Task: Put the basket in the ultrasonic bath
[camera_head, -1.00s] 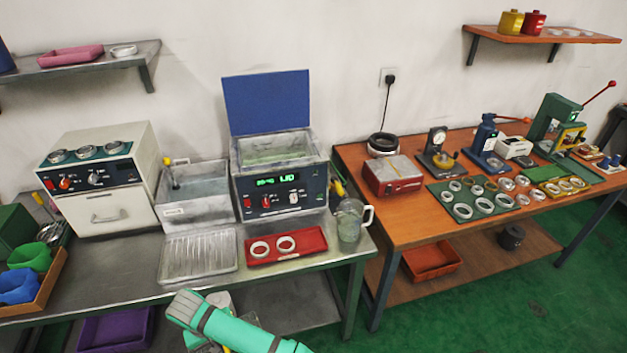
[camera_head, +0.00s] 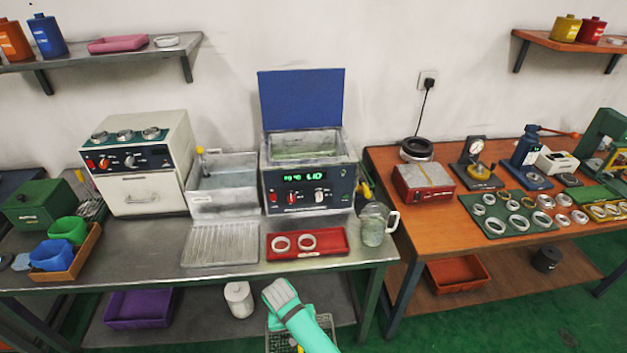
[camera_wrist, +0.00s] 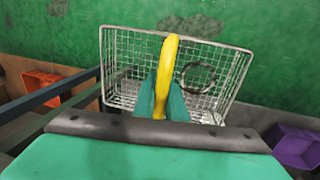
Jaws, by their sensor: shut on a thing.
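The basket (camera_wrist: 210,62) is a wire mesh basket with a yellow handle (camera_wrist: 167,70), and a dark ring (camera_wrist: 198,77) shows inside it in the wrist view. My gripper (camera_wrist: 161,98) is shut on the yellow handle, with the basket hanging from it. In the head view the basket (camera_head: 283,340) is at the bottom edge, in front of the metal bench and partly hidden by my arm. The ultrasonic bath (camera_head: 308,190) stands on the bench with its blue lid (camera_head: 301,100) raised and its tank open at the top.
A red tray (camera_head: 330,250) with two rings and a ribbed drainer (camera_head: 220,245) lie in front of the bath. A glass jug (camera_head: 374,226) stands at the bench's right end. A sink (camera_head: 221,200) is left of the bath. A white container (camera_head: 238,299) is on the shelf below.

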